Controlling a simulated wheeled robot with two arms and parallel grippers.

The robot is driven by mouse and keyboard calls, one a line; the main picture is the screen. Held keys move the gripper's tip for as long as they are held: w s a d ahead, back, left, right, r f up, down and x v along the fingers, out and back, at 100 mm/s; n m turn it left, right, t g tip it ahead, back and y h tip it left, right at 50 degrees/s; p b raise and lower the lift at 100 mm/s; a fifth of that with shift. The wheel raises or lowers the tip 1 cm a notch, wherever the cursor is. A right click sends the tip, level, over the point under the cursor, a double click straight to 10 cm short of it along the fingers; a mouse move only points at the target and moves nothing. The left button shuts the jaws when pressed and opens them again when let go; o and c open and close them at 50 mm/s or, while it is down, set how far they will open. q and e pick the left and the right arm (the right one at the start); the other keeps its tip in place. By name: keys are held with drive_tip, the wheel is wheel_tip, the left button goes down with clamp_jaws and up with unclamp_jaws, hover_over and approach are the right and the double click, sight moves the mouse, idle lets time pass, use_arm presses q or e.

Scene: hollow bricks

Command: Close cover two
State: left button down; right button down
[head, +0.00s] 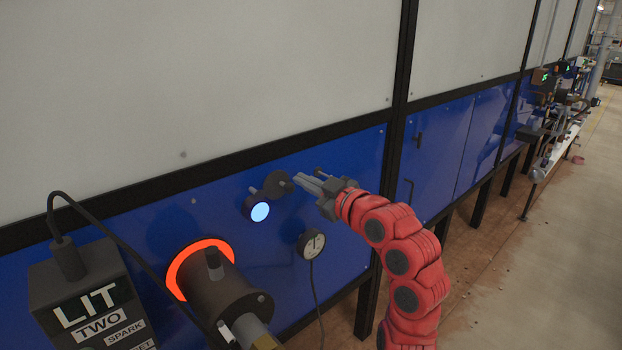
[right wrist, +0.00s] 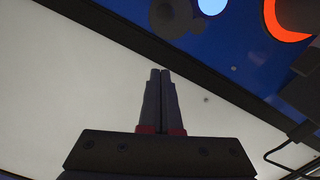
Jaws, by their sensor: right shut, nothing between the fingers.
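A dark round cover (head: 279,184) sits on the blue panel, swung up and right of a round port (head: 259,211) that glows pale blue. The port is mostly uncovered. My right gripper (head: 301,180) is shut and empty, its fingertips just right of the cover; I cannot tell whether they touch it. In the right wrist view the shut fingers (right wrist: 160,75) point up towards the dark cover (right wrist: 171,17), with the glowing port (right wrist: 212,5) beyond at the top edge. My left gripper is not in view.
A dark burner cylinder (head: 228,298) with a glowing orange ring (head: 184,262) sticks out at lower left. A box reading "LIT TWO" (head: 85,300) stands left of it with a cable. A black frame bar runs above.

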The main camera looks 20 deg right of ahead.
drive_tip(key=p, duration=0.3)
hover_over(293, 185)
drive_tip(key=s+a, duration=0.2)
drive_tip(key=s, duration=0.1)
drive_tip(key=f, duration=0.1)
drive_tip(key=d+f, duration=0.1)
drive_tip(key=f+p, duration=0.1)
drive_tip(key=f, duration=0.1)
drive_tip(key=shift+w+d, duration=0.15)
drive_tip(key=shift+w, duration=0.1)
drive_tip(key=shift+f, duration=0.1)
drive_tip(key=shift+d+f+m+b, duration=0.1)
drive_tip(key=shift+f+m+b, duration=0.05)
drive_tip(key=shift+m+b, duration=0.2)
